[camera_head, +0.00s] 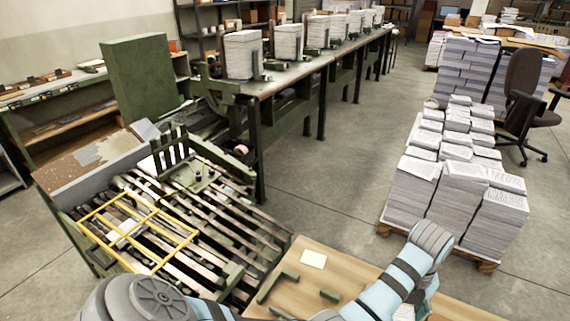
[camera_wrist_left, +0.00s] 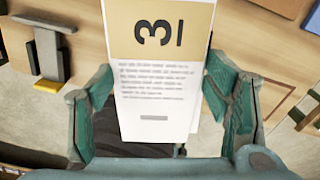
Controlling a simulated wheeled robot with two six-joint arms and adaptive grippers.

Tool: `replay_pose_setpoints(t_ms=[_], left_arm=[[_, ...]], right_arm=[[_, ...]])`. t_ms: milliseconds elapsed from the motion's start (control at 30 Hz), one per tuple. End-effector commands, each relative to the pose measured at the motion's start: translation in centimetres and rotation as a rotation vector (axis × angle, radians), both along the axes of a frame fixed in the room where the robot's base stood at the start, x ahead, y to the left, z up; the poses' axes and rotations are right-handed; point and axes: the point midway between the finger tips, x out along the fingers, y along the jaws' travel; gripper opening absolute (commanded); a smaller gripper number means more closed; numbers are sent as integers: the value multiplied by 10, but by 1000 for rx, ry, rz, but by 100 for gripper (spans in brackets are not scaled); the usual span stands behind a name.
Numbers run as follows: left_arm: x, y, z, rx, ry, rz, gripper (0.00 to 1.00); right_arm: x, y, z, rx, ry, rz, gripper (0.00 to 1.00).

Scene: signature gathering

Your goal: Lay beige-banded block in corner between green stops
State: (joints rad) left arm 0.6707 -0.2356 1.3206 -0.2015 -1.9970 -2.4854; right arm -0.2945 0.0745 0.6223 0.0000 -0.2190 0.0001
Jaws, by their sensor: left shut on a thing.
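The beige-banded block (camera_wrist_left: 158,85) is a white stack of printed sheets with a beige band marked "3" at its top. My left gripper (camera_wrist_left: 163,97) is shut on it, with a teal finger at each side. In the head view the gripper is mostly hidden behind my arm at the lower right. A dark green L-shaped stop (camera_head: 277,287) and a short green stop (camera_head: 329,294) stand on the wooden table (camera_head: 300,275), left of my forearm. My right gripper is out of view.
A pale card (camera_head: 313,258) lies on the table beyond the stops. A slatted metal rack (camera_head: 200,205) with a yellow frame (camera_head: 135,235) adjoins the table on the left. A pallet of paper stacks (camera_head: 455,190) stands on the floor beyond my forearm.

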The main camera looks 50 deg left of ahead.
Motion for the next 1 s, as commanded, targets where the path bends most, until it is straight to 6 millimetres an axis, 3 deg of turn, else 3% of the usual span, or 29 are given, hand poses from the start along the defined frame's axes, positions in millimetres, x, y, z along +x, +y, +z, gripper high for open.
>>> replay_pose_setpoints(t_ms=[167, 400, 933, 967, 1000], left_arm=[[-2, 21, -4, 0, 4, 353, 34], [-10, 73, -10, 4, 12, 1219, 34], [-32, 169, -8, 24, 21, 3115, 34], [-34, 174, -7, -24, -18, -3058, 34], [-36, 181, -6, -24, -17, -2914, 34]], right_arm=[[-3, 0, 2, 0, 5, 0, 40], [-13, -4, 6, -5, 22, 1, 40], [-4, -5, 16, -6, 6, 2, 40], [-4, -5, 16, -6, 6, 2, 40], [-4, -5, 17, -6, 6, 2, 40]])
